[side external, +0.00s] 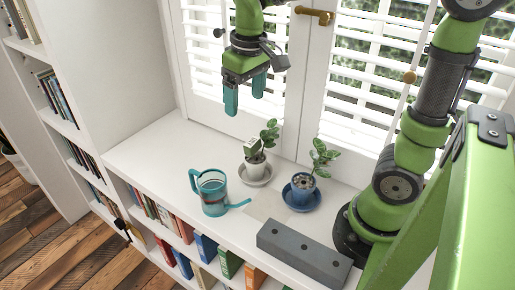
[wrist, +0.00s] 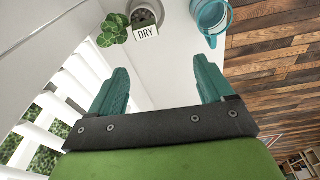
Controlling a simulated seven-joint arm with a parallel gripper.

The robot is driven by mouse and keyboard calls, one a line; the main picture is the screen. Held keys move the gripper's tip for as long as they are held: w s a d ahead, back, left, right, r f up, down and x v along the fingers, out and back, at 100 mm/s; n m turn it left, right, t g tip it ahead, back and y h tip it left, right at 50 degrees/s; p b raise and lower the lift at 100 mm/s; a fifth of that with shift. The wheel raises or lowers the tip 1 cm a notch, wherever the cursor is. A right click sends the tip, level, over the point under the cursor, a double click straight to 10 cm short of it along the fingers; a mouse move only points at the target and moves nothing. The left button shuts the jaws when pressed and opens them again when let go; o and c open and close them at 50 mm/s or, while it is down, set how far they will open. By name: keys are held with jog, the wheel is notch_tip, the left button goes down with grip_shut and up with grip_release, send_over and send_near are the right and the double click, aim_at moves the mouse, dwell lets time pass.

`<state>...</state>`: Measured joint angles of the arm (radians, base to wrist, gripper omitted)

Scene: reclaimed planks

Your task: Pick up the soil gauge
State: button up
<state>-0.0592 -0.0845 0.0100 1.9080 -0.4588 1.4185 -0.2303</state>
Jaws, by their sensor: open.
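A small pale gauge (side external: 253,147), which I take for the soil gauge, stands in the white pot (side external: 254,169) beside a leafy plant. My gripper (side external: 245,101) hangs above and behind the pots, near the window. Its teal fingers are spread and empty; in the wrist view the gripper (wrist: 160,66) has bare white surface between its fingers. The gauge lies beyond the fingertips, apart from them. Its lower end is hidden.
A blue pot (side external: 301,189) with a plant stands right of the white pot. A teal watering can (side external: 212,192) stands to the left, its spout toward the pots. A long grey block (side external: 303,255) lies in front. Shutters (side external: 356,85) rise behind; the white ledge (side external: 150,156) is clear at left.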

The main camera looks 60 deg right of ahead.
jog(key=w+d+r+g+h, duration=0.1)
jog(key=w+r, duration=0.1)
send_near(252, 142)
jog(key=shift+n, duration=0.3)
jog(key=f, duration=0.3)
jog(key=d+f, duration=0.1)
jog(key=f, duration=0.5)
jog(key=shift+w+d+f, duration=0.15)
jog(key=shift+w+f, duration=0.05)
jog(key=shift+f, duration=0.15)
jog(key=c, duration=1.1)
jog(key=shift+r, duration=0.1)
jog(key=shift+c, duration=0.2)
notch_tip(252, 142, up, 34)
